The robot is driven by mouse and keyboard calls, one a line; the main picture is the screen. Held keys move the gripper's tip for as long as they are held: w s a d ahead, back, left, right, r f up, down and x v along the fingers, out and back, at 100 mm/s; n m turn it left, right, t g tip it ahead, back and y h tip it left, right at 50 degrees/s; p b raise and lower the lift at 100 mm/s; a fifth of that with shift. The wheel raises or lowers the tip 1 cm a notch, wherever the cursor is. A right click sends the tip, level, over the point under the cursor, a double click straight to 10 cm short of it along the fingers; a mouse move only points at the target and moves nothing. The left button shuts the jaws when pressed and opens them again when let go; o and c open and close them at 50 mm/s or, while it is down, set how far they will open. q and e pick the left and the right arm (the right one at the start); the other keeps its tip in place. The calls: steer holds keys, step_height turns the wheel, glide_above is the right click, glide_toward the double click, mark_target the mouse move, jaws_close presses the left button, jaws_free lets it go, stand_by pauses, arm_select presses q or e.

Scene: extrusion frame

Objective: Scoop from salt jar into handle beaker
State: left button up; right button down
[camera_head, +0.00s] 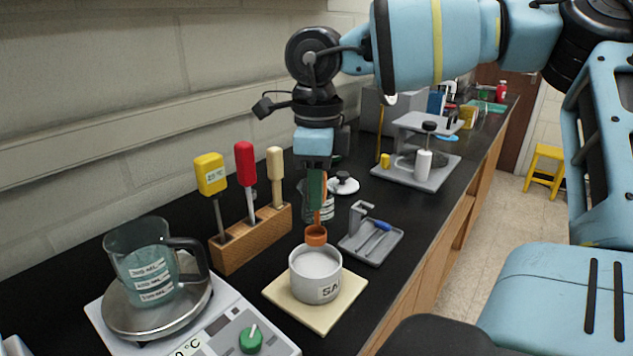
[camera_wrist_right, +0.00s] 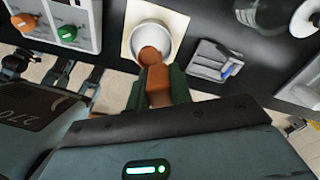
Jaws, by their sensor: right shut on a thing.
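The salt jar (camera_head: 303,286) is a white-grey round pot with a partly visible label, filled near the top with pale salt. It stands upright on a cream square board and also shows in the right wrist view (camera_wrist_right: 170,30). My right gripper (camera_head: 316,205) is shut on the handle of an orange scoop (camera_head: 316,236), pointing down. The scoop's cup is at the jar's far rim; whether it touches salt cannot be told. In the wrist view the scoop (camera_wrist_right: 152,58) overlaps the jar opening. The handle beaker (camera_head: 145,264), clear with white labels, stands upright on the hotplate. My left gripper is not seen.
The hotplate (camera_head: 227,331) with a green knob is at the front left. A grey tray (camera_head: 371,244) with a blue-handled tool lies right of the jar.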

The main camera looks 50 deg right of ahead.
mark_target(317, 221)
steer(key=shift+f, duration=1.35)
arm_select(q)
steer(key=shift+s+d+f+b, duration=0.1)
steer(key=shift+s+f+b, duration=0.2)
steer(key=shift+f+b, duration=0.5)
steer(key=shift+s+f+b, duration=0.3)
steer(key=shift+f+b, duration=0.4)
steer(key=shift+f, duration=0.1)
arm_select(e)
steer(key=shift+f, duration=1.9)
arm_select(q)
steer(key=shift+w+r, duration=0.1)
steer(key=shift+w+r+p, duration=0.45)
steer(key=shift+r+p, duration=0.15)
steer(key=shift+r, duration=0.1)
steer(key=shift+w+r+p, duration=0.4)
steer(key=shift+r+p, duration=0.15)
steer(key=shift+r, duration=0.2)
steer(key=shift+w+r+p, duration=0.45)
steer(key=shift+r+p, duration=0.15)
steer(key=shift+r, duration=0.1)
arm_select(e)
steer(key=shift+r, duration=5.05)
